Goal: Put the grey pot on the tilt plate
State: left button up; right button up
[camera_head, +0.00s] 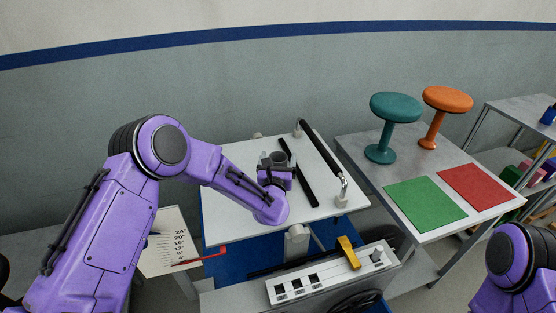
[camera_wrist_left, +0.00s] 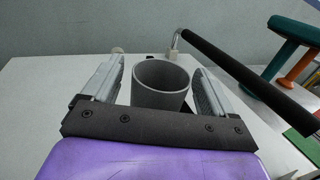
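The grey pot (camera_head: 278,158) stands upright on the white tilt plate (camera_head: 232,225), near its middle, beside a black strip. It also shows in the left wrist view (camera_wrist_left: 160,88), mouth up. My left gripper (camera_head: 275,170) is low over the plate, its fingers on either side of the pot. In the left wrist view my left gripper (camera_wrist_left: 158,80) is open, with narrow gaps between the fingers and the pot's sides. The pot's base is partly hidden by the gripper. My right gripper is out of view; only part of that arm shows at the bottom right.
A black-and-chrome rail (camera_head: 322,158) stands along the plate's right side. A scale card (camera_head: 170,243) with a red pointer (camera_head: 205,257) is at the left, a control box (camera_head: 320,279) in front. A side table holds teal (camera_head: 396,107) and orange (camera_head: 447,99) stools and green and red mats.

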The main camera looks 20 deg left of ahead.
pick_arm(q)
jog(key=shift+r, duration=0.1)
jog(key=b+v, duration=0.3)
jog(key=v, duration=0.8)
jog(key=shift+s, duration=0.5)
